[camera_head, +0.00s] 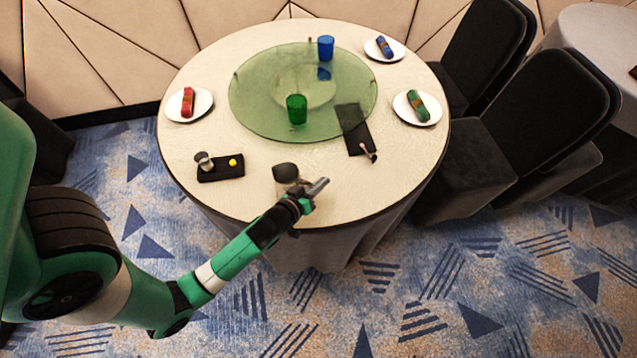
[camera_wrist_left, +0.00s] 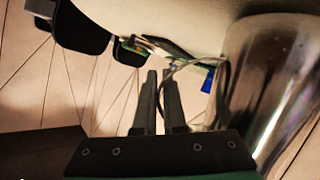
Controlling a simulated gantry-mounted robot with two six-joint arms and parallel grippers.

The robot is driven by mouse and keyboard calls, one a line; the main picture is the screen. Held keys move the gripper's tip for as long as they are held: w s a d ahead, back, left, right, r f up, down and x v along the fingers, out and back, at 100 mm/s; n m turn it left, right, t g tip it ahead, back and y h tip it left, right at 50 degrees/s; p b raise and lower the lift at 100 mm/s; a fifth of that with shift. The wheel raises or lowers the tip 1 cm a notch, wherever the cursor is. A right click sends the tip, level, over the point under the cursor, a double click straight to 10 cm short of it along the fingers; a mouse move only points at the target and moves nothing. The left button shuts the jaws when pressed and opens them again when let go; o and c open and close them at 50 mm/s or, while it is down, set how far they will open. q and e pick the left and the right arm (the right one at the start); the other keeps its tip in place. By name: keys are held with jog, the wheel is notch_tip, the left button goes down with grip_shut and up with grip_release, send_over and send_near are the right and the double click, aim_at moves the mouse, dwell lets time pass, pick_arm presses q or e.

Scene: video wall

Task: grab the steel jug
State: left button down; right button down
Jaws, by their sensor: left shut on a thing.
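The steel jug (camera_head: 283,184) stands near the front edge of the round table, its dark open top facing up. Its shiny body (camera_wrist_left: 268,85) fills the right of the left wrist view, with a thin looped handle on its left side. My left gripper (camera_head: 317,187) is at the jug's right side in the head view. In the left wrist view its two fingers (camera_wrist_left: 160,75) are close together at the handle, shut on it. The exact contact is partly hidden by the fingers. My right gripper is in neither view.
The round table (camera_head: 215,75) carries a green glass turntable (camera_head: 252,110) with a green cup (camera_head: 297,110) and a blue cup (camera_head: 326,48). A small black tray (camera_head: 221,174) lies left of the jug, a dark napkin (camera_head: 352,128) to its right. Black chairs (camera_head: 540,120) stand at right.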

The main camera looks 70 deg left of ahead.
pick_arm(q)
jog(key=s+d+r+p, duration=0.2)
jog(key=s+d+r, duration=0.6)
jog(key=s+r, duration=0.3)
jog(key=shift+d+r, duration=0.15)
jog(key=shift+r, duration=0.15)
jog(key=shift+s, duration=0.1)
dwell(0.4)
